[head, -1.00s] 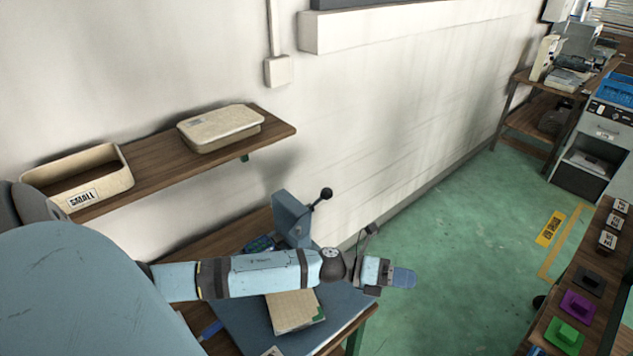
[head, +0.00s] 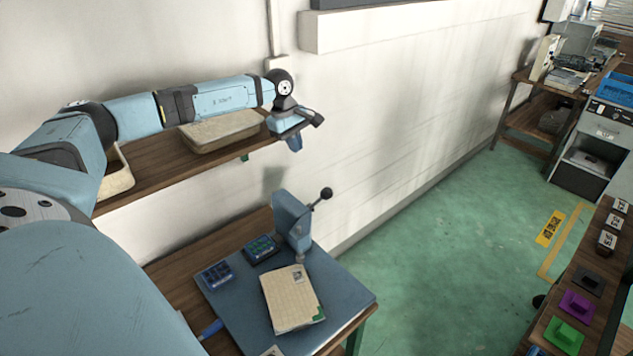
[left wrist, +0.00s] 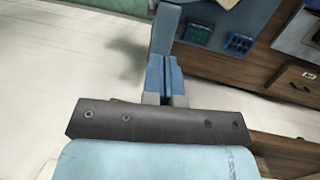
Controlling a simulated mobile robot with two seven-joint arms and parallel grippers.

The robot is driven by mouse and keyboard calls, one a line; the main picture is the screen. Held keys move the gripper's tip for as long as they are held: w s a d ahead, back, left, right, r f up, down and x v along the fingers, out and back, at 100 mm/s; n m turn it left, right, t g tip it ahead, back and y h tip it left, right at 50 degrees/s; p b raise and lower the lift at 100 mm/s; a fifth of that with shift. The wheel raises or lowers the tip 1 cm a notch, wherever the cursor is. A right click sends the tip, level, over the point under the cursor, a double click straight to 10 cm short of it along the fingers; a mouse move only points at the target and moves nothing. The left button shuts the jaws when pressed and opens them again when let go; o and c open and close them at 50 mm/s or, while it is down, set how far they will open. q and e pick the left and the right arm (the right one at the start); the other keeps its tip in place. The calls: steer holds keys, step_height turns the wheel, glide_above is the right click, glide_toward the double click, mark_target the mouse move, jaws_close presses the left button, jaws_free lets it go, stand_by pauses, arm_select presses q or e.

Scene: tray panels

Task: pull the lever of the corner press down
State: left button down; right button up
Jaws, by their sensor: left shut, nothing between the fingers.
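The corner press (head: 290,222) is a blue-grey upright body on the blue mat (head: 349,290) at the back of the corner table. Its lever (head: 326,194) sticks up and to the right, ending in a black ball knob. My left gripper (head: 295,146) is shut and empty, above the press and in front of the wall, fingers pointing down. In the left wrist view the shut fingers (left wrist: 164,78) show, with the blue press body (left wrist: 165,30) beyond them; the lever cannot be made out there. My right gripper is not in view.
A beige booklet (head: 292,299) and two small dark blue boxes lie on the mat by the press. Green floor (head: 440,230) is open to the right.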

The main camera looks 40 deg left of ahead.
arm_select(q)
steer(key=shift+f, duration=0.15)
steer(key=w+d+f+b, duration=0.3)
steer(key=d+f+b, duration=0.1)
steer(key=f, duration=0.7)
steer(key=shift+d+f, duration=0.15)
steer(key=shift+d, duration=0.4)
steer(key=shift+b, duration=0.3)
